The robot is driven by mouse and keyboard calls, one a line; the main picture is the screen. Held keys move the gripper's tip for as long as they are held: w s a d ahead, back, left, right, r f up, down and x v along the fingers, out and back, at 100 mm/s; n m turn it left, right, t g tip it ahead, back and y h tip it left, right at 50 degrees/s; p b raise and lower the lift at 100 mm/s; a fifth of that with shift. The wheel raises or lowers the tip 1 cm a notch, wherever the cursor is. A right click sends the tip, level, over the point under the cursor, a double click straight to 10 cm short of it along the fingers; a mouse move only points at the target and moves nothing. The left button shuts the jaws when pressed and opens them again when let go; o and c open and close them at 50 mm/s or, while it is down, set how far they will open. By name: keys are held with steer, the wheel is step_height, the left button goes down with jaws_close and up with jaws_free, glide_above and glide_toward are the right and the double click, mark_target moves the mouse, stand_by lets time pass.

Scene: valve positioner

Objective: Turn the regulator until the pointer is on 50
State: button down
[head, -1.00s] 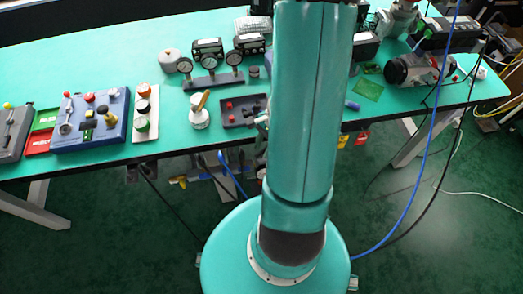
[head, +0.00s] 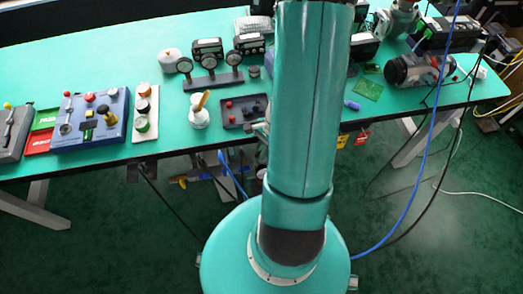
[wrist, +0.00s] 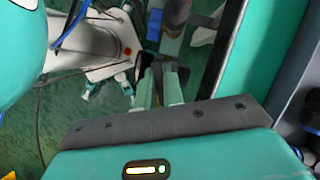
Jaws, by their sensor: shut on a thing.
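My gripper (wrist: 160,84) shows in the wrist view beyond the dark edge of my wrist, its two pale teal fingers close together. It is shut on a small dark part, which seems to belong to the regulator (wrist: 171,47), a blue-grey and dark body just beyond the fingertips. The fingers hide most of the held part. In the head view my arm covers the regulator and nearly all of the gripper. I cannot make out the pointer or a scale with 50 in either view.
A white pot with a brush (head: 199,118) and a dark tray (head: 233,118) are near the front edge. A blue switch box (head: 75,134) is left. Cables hang at right.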

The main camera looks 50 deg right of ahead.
steer(key=shift+m+t, duration=0.3)
steer(key=shift+m, duration=0.3)
steer(key=c, duration=1.5)
jaws_free()
steer(key=v, duration=1.4)
